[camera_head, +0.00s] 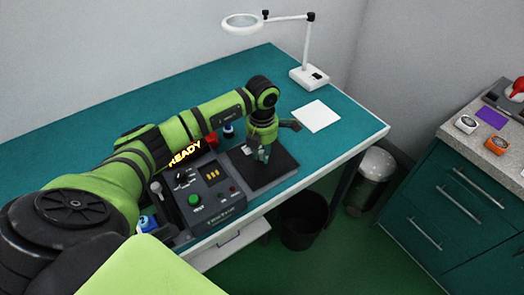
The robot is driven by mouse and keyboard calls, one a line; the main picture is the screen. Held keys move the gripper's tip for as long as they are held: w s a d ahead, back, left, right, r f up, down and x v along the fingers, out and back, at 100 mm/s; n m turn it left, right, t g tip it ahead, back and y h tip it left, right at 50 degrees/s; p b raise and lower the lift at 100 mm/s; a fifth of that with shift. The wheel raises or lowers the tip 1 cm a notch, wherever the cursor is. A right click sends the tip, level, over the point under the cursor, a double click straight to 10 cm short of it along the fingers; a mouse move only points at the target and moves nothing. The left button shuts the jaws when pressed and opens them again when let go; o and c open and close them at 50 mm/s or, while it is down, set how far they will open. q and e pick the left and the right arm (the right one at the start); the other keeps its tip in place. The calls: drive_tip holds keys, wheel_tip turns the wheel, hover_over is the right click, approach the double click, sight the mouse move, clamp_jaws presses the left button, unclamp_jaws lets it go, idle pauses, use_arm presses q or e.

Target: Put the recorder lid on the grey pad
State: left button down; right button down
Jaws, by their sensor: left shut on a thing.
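My left gripper (263,155) points down over a dark square plate (272,176) near the front edge of the teal bench. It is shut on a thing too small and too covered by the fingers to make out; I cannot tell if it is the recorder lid. Whether the fingertips touch the dark plate is also unclear. A pale, nearly white square pad (316,116) lies flat and bare to the right of the gripper. No pad is plainly grey. My right gripper is not in view.
A control box (222,203) with a green button and a lit READY sign (186,154) stands left of the plate. A magnifier lamp (309,76) stands behind the pale pad. A black bin (303,219) is below the bench. The back of the teal bench (100,120) is clear.

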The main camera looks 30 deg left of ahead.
use_arm(q)
drive_tip(key=shift+f, duration=0.15)
idle(0.4)
drive_tip(key=c, duration=1)
unclamp_jaws()
drive_tip(key=shift+r+p, duration=2.15)
drive_tip(key=shift+r, duration=1.4)
